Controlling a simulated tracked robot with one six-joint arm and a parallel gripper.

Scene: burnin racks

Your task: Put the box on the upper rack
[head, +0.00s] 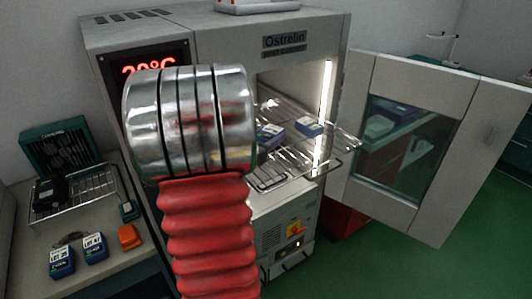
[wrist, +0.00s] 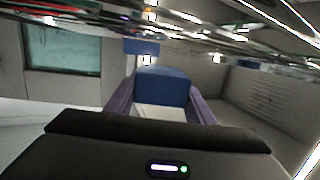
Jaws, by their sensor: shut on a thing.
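In the wrist view, my gripper (wrist: 160,100) has purple fingers on both sides of a blue box (wrist: 162,86) and is shut on it. Wire rack bars (wrist: 215,28) run across the top of that view, close to the box; I cannot tell whether they touch. In the head view, a wire rack (head: 335,150) sticks out of the open cabinet. Two blue-and-white boxes show at it, one at left (head: 270,133) and one at right (head: 309,128). My arm hides most of my gripper there, and I cannot tell surely which box it holds.
The cabinet door (head: 365,80) stands wide open at right. A bright light strip (head: 325,105) lines the opening.

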